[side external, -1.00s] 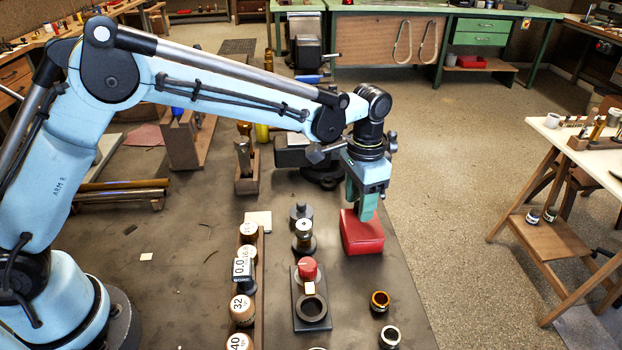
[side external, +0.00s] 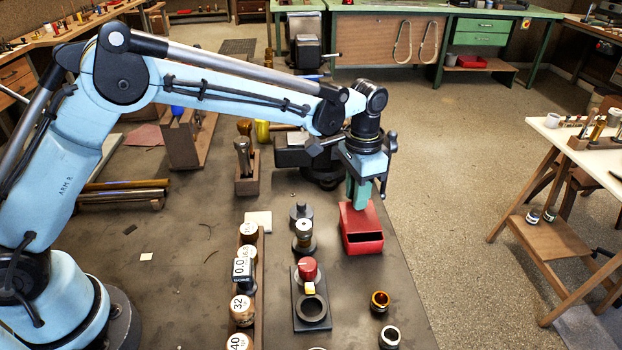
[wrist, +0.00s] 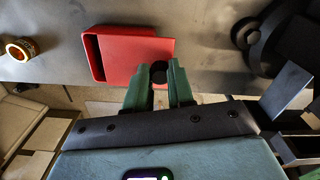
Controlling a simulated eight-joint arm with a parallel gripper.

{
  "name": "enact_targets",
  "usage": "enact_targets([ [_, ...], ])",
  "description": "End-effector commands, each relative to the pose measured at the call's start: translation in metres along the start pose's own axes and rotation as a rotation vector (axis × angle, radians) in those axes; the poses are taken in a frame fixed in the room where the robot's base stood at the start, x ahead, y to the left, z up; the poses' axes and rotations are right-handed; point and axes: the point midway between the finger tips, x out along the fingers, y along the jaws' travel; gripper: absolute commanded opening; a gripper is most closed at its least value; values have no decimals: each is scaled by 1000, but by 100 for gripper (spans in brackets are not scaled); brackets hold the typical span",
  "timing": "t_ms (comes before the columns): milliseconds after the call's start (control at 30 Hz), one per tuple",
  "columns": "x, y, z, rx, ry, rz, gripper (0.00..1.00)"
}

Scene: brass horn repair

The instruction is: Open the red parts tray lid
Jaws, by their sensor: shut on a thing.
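The red parts tray (side external: 364,245) stands near the right edge of the dark bench, and it also shows in the wrist view (wrist: 104,72). Its red lid (side external: 372,215) is slid partway back, away from the side camera. A dark gap shows the inside at the tray's near end; no contents can be made out. My gripper (side external: 360,207) points down over the lid. In the wrist view, its green fingers (wrist: 159,72) are closed around a dark round knob on the lid (wrist: 138,50).
A brass-lined ring (side external: 380,301) and another ring (side external: 390,337) stand nearer the camera. A dark fixture with a red knob (side external: 308,268) is to the left. A vise (side external: 318,160) stands behind the tray. The bench edge is close on the right.

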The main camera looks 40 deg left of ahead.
Motion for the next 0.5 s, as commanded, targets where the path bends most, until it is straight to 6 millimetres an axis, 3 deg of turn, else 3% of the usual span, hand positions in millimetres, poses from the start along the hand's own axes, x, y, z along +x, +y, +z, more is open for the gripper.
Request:
enact_targets([
  [100,0,-28,-8,-7,2,-1,0],
  [200,0,-42,-12,-5,3,-1,0],
  [500,0,-48,-13,0,3,-1,0],
])
